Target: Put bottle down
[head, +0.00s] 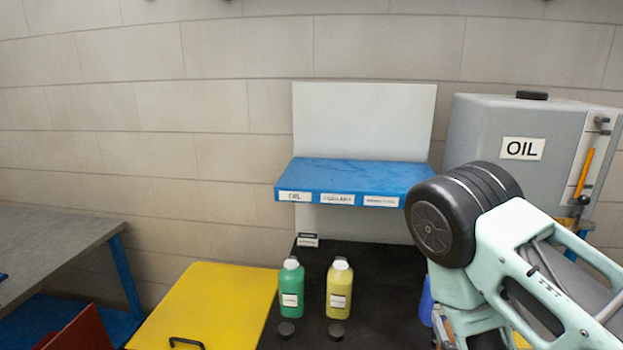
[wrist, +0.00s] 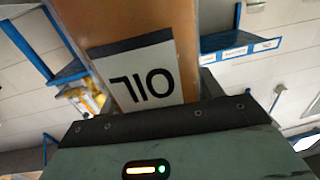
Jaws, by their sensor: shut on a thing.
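An orange-brown bottle (wrist: 190,30) with a white OIL label (wrist: 145,78) fills the middle of the wrist view. The lettering reads upside down there. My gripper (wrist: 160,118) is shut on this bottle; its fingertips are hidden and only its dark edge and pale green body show. In the head view my arm covers the gripper and the held bottle at the lower right. I cannot tell whether the bottle touches a surface below.
A green bottle (head: 290,290) and a yellow bottle (head: 339,290) stand on the black bench top (head: 375,275), each with a dark round cap in front. A blue shelf (head: 350,175), a grey OIL tank (head: 480,125) and a yellow panel (head: 205,300) surround them.

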